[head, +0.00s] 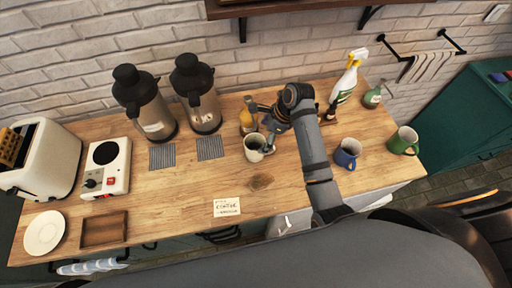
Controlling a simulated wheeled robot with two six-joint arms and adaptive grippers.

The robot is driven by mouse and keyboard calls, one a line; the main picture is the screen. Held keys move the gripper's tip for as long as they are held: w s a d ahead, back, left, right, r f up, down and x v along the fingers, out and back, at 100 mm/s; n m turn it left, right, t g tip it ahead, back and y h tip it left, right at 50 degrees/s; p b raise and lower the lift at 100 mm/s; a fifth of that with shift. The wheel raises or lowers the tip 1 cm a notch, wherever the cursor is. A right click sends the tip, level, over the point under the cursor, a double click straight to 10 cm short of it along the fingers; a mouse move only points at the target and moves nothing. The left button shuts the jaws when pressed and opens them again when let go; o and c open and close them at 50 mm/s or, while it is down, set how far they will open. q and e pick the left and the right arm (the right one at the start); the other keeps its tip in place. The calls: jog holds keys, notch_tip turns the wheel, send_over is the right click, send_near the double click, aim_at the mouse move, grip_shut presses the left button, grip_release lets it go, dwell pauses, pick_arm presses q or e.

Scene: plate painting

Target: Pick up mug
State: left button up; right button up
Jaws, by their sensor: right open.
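A white mug (254,150) stands on the wooden counter (190,185) near its middle. A blue mug (347,152) and a green mug (403,141) stand farther right on the counter. My right gripper (268,136) is just above and right of the white mug, with its fingers pointing toward it. It is open, and whether it touches the mug is too small to tell. My right arm comes up from the bottom and bends at the elbow over the counter. My left gripper is not in view.
Two black-topped flasks (197,96) stand at the back left. A yellow bottle (248,117) is close behind the white mug. A spray bottle (346,79) and a small green bottle (373,97) are at the back right. A toaster (45,155) and a hot plate (104,167) are left.

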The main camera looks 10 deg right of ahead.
aim_at(256, 142)
jog(key=shift+a+f+p, duration=0.45)
jog(key=shift+f+p, duration=0.1)
jog(key=shift+p, duration=0.15)
jog(key=x, duration=0.2)
jog(key=shift+a+f+p, duration=0.2)
jog(key=shift+f+p, duration=0.1)
jog(key=shift+p, duration=0.1)
jog(key=shift+w+a+f, duration=0.15)
jog(key=shift+a+f, duration=0.05)
jog(key=shift+f, duration=0.25)
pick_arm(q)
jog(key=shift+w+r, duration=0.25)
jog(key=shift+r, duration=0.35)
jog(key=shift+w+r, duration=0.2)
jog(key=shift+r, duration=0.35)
pick_arm(e)
jog(key=c, duration=1.8)
jog(key=shift+w+r, duration=0.1)
jog(key=shift+r, duration=0.05)
